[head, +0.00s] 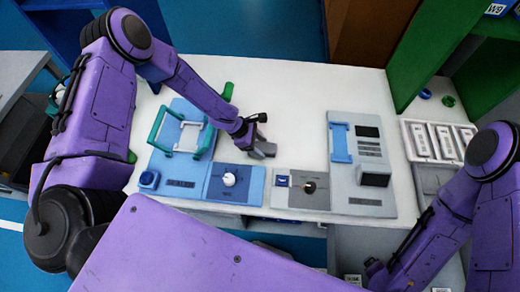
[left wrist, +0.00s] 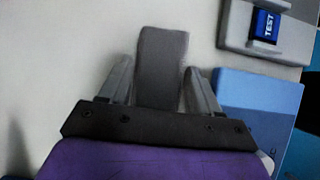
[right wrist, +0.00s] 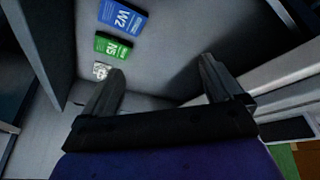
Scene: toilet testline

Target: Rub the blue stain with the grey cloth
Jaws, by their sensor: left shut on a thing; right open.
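The grey cloth (left wrist: 162,62) is a small dark grey block-like piece between the two fingers of my left gripper (left wrist: 158,85). It sticks out past the fingertips over the white table. In the head view my left gripper (head: 258,147) is low over the middle of the table, with the cloth (head: 265,151) at its tip. I cannot tell whether the cloth touches the tabletop. No blue stain can be made out in any view; the gripper or cloth may hide it. My right gripper (right wrist: 162,92) is open and empty, over a grey compartment below the table's right side.
A blue sealer station (head: 180,150) with a teal handle stands left of the left gripper. A grey tester station (head: 362,180) stands to the right. A small grey-and-blue panel (head: 300,192) lies at the front edge. Blue (right wrist: 123,17) and green (right wrist: 119,49) cards lie near the right gripper.

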